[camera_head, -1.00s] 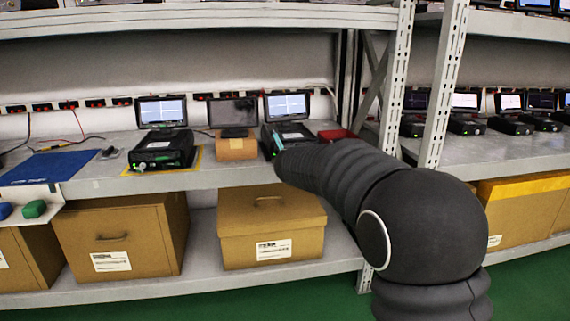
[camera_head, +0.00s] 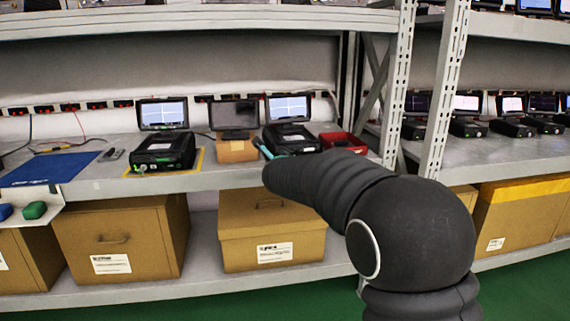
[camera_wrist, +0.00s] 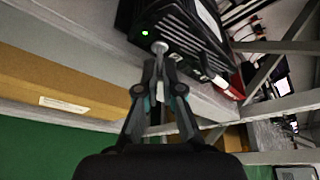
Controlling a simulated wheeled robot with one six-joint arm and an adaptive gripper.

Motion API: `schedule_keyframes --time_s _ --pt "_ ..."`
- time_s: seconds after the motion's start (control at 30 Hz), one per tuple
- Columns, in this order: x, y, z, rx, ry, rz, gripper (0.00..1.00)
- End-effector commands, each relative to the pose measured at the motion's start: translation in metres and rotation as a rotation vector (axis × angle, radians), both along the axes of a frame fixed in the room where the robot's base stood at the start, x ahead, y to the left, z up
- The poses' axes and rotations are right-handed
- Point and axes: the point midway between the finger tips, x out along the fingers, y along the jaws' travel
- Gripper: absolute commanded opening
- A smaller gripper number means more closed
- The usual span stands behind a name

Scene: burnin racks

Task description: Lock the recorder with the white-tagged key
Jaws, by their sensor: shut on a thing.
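The black recorder (camera_head: 292,139) in front of the right lit screen stands on the shelf; my arm partly hides its front. In the wrist view a black recorder (camera_wrist: 183,22) shows a small green light and a round silver piece at its front. My gripper (camera_wrist: 160,82) is shut on a small pale piece (camera_wrist: 160,92), likely the white-tagged key. Its fingers point at the silver piece; I cannot tell whether the key touches it. In the head view my gripper (camera_head: 263,149) is small and teal, just left of that recorder's front.
Another black recorder (camera_head: 164,151) sits on a yellow-edged mat to the left. A brown box (camera_head: 237,150) stands between the recorders. A red bin (camera_head: 343,142) lies right. A rack upright (camera_head: 396,90) is close to my arm. Lidded boxes (camera_head: 268,230) fill the lower shelf.

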Motion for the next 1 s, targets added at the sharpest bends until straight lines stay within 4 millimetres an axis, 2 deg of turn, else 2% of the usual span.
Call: schedule_keyframes --time_s 0.17,0.2,0.27,0.3,0.67,0.87,1.0 --pt "0.0 0.0 -0.002 -0.002 0.003 0.0 0.0" --pt "0.0 0.0 -0.002 -0.002 0.003 0.0 0.13" --pt "0.0 0.0 -0.002 -0.001 0.003 0.0 0.28" --pt "0.0 0.0 -0.002 -0.001 0.003 0.0 0.3" --pt "-0.004 0.0 0.001 0.0 0.001 0.001 0.3" --pt "-0.03 -0.001 0.009 0.001 -0.001 0.002 0.3" --pt "-0.057 -0.001 0.016 0.001 0.0 0.003 0.3"
